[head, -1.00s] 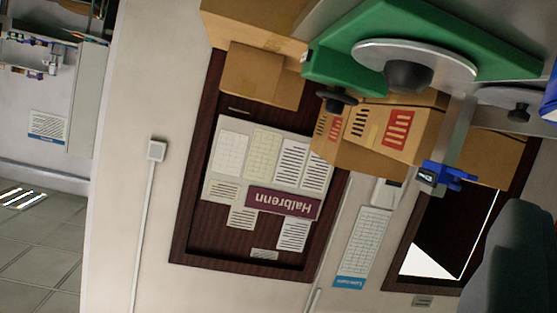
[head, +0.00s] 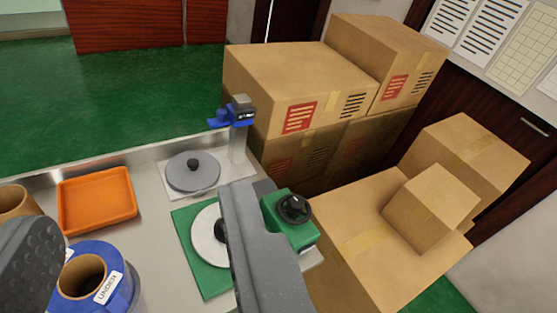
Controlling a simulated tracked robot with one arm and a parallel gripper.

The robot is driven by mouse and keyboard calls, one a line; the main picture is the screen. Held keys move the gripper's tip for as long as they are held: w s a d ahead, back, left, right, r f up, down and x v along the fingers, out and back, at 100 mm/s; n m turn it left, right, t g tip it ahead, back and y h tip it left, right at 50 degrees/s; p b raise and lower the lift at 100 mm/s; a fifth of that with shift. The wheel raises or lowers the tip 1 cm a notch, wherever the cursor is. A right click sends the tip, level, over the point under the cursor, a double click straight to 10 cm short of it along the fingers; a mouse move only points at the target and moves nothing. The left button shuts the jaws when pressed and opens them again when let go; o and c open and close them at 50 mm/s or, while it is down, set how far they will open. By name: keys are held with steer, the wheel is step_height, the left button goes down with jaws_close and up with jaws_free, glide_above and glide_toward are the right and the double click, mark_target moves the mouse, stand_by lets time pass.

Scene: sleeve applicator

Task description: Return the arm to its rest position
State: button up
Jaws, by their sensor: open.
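My gripper (head: 143,215) is open, with one grey finger at the left edge and the other at the lower middle. The right finger covers part of a green device (head: 193,254) with a white disc (head: 207,237) and a black knob (head: 294,208). The left finger overlaps the edge of a blue roll (head: 122,290) labelled "UNDER". The rest of my arm is out of view, so its pose cannot be told directly.
The metal bench (head: 152,275) also carries an orange tray (head: 97,201), a grey disc (head: 193,172) beside a post with a blue clamp (head: 233,113), and a cardboard core (head: 18,203). Stacked cartons (head: 295,75) crowd the right. Green floor (head: 120,90) lies open behind.

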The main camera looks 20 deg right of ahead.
steer(key=shift+s+a+r+m+t, duration=0.15)
steer(key=shift+s+r+m, duration=0.2)
steer(key=shift+r, duration=0.25)
steer(key=shift+s+r+m+t, duration=0.15)
steer(key=shift+s+r+m, duration=0.15)
steer(key=shift+r, duration=0.25)
step_height(320, 180, up, 5)
steer(key=p, duration=0.4)
steer(key=shift+w+f+p, duration=0.15)
steer(key=shift+f+p, duration=0.05)
steer(key=shift+p, duration=0.15)
